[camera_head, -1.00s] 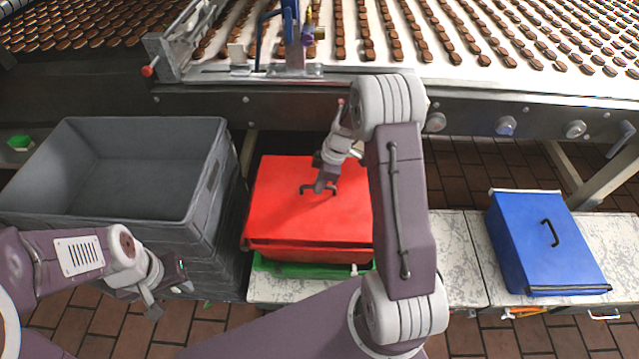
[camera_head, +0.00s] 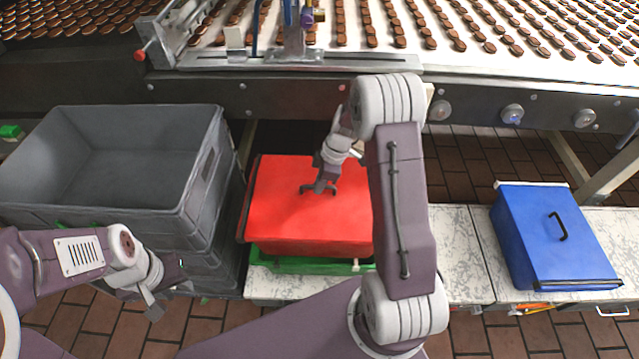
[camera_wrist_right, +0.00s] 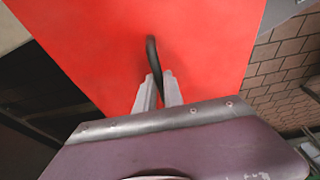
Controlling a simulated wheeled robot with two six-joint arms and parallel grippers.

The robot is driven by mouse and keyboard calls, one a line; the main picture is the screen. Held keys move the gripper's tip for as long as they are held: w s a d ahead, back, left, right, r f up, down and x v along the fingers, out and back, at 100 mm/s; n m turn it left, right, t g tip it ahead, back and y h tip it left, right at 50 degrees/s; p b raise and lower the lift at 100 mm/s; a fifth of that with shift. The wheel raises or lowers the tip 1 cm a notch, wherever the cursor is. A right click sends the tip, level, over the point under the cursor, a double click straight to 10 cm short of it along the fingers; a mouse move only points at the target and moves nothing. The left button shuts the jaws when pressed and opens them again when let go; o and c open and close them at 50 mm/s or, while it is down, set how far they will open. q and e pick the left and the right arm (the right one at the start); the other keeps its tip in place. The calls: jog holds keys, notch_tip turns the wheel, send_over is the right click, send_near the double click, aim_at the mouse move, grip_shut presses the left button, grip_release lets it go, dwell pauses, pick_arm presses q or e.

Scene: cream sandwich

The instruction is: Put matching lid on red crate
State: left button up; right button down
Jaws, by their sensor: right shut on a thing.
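The red lid (camera_head: 290,215) lies flat over the red crate on the stone-topped bench, with its black handle (camera_wrist_right: 151,52) upright. The crate's body is mostly hidden under the lid, with a dark edge showing along the left side. My right gripper (camera_head: 320,189) is shut on the lid's handle; its two fingers (camera_wrist_right: 159,85) close around it in the right wrist view. My left gripper (camera_head: 168,286) is empty, its fingers apart, in front of the grey crates.
A stack of grey crates (camera_head: 200,222) stands at left, the top one open and empty. A green crate (camera_head: 300,266) shows under the red one. A blue lidded crate (camera_head: 552,245) stands on the bench at right. The conveyor (camera_head: 480,75) with biscuits runs behind.

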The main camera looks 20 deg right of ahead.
jog(key=c, duration=1.4)
grip_release()
jog(key=shift+o, duration=0.2)
jog(key=p+v, duration=0.2)
jog(key=v, duration=0.7)
